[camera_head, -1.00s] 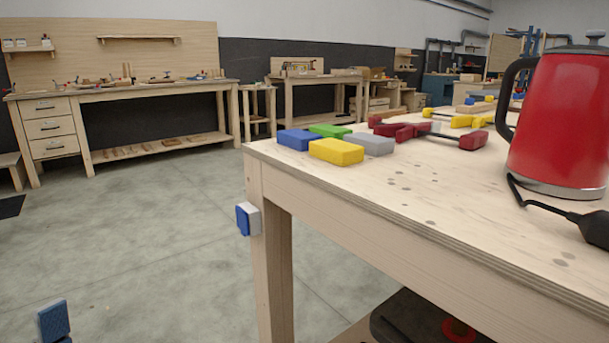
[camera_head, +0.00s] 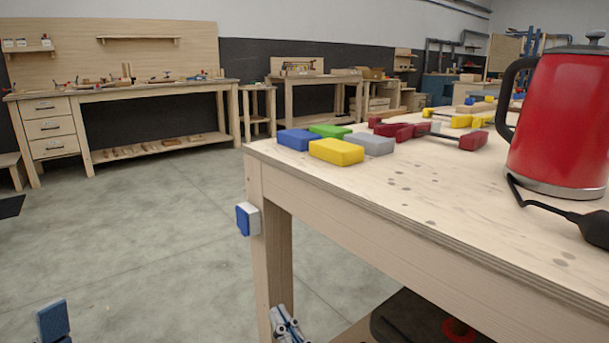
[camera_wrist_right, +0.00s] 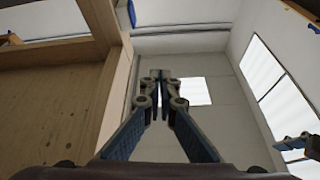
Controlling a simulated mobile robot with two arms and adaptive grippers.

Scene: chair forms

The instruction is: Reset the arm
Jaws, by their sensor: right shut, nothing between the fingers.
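My right gripper (camera_head: 285,325) shows at the bottom edge of the head view, below the tabletop and in front of the near table leg. In the right wrist view its fingers (camera_wrist_right: 160,76) meet at the tips with nothing between them. A blue pad of my left gripper (camera_head: 53,321) shows at the lower left of the head view, over the floor. Most of that gripper is outside the frame, so its opening cannot be told.
The wooden table (camera_head: 400,235) fills the right side, with its underside above my right gripper's level. On it are a red kettle (camera_head: 560,125), a yellow block (camera_head: 336,151) and other coloured blocks. A blue-and-white box (camera_head: 247,219) sits on the leg. Floor (camera_head: 150,240) to the left is clear.

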